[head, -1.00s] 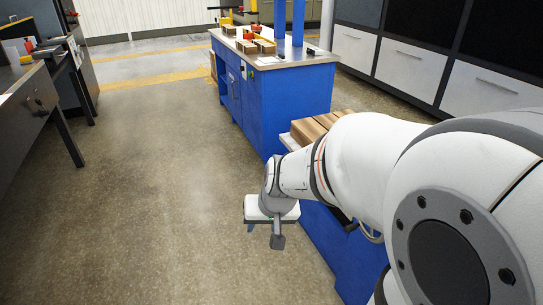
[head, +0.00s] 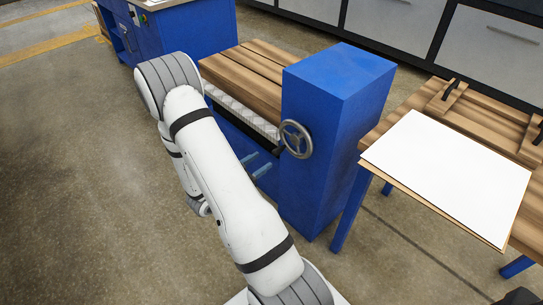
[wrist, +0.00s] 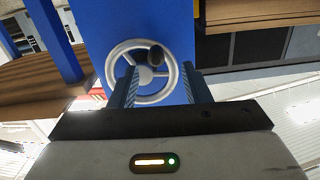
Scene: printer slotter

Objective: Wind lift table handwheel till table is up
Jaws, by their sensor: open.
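The grey handwheel (head: 296,139) is on the front of the blue lift table housing (head: 338,105), left of its middle. In the wrist view the handwheel (wrist: 145,76) is straight ahead, with a dark knob (wrist: 157,55) on its rim. My gripper (head: 257,165) is in front and to the left of the wheel, its two blue fingers pointing at it. In the wrist view my gripper (wrist: 160,88) is open, with the wheel's hub and knob seen between the fingers. Nothing is held, and contact with the wheel cannot be told. Wooden planks (head: 245,75) lie on the lift table.
A wooden table (head: 450,115) with a white sheet (head: 450,172) stands to the right of the blue housing. Another blue bench (head: 170,30) is at the back left. Grey drawer cabinets (head: 390,25) line the back. The floor (head: 70,160) on the left is clear.

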